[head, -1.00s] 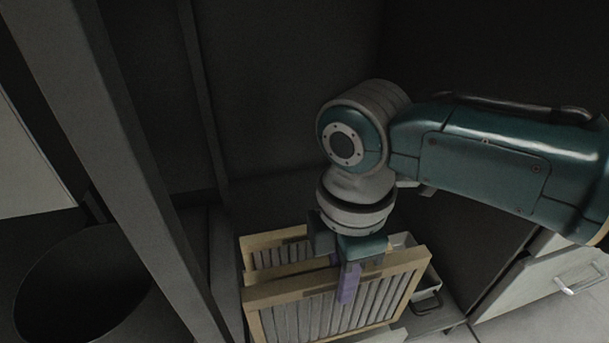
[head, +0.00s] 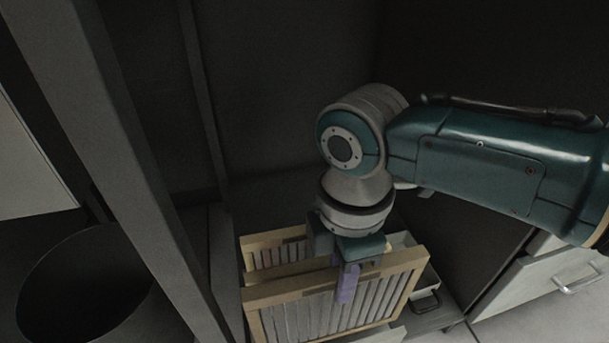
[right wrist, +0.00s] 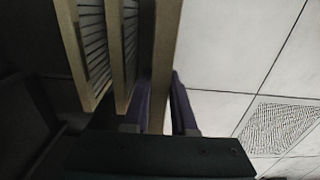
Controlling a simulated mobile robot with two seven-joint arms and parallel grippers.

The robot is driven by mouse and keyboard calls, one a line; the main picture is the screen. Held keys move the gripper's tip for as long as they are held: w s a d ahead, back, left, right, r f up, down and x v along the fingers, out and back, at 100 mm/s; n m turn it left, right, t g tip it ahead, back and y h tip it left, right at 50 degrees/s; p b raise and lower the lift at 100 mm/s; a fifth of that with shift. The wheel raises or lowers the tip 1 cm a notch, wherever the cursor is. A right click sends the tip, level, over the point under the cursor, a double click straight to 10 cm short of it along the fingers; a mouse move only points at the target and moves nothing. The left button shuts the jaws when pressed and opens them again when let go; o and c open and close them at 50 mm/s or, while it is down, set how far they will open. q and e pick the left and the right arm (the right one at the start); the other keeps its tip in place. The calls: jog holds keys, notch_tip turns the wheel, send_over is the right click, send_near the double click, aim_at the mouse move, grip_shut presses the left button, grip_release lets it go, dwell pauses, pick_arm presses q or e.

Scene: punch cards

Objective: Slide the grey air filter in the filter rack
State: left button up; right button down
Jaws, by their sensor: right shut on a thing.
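My right gripper (head: 341,274) is shut on the top edge of the front filter, a tan-framed panel with grey pleats (head: 375,302). One purple finger lies over its near face. In the right wrist view the gripper (right wrist: 158,108) has its purple fingers on both sides of this filter's tan frame (right wrist: 165,45). Another tan-framed pleated filter (head: 262,240) stands behind it in the head view. The right wrist view shows two tan-framed filters (right wrist: 72,40) side by side, apart from the held one. The rack's slots are hidden or too dark to make out. My left gripper is not in view.
A dark upright post (head: 110,150) stands left of the filters. A grey container with a handle (head: 427,302) is just behind the held filter at right. A pale drawer front (head: 545,275) is farther right. Pale floor tiles (right wrist: 235,50) show in the right wrist view.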

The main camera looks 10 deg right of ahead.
aim_at(336, 305)
jog(key=shift+f+b, duration=1.05)
jog(key=shift+f, duration=0.55)
notch_tip(336, 305, down, 3)
jog(key=shift+r+b, duration=0.1)
jog(key=shift+b, duration=1.05)
jog(key=shift+f+b, duration=0.85)
jog(key=shift+f, duration=0.2)
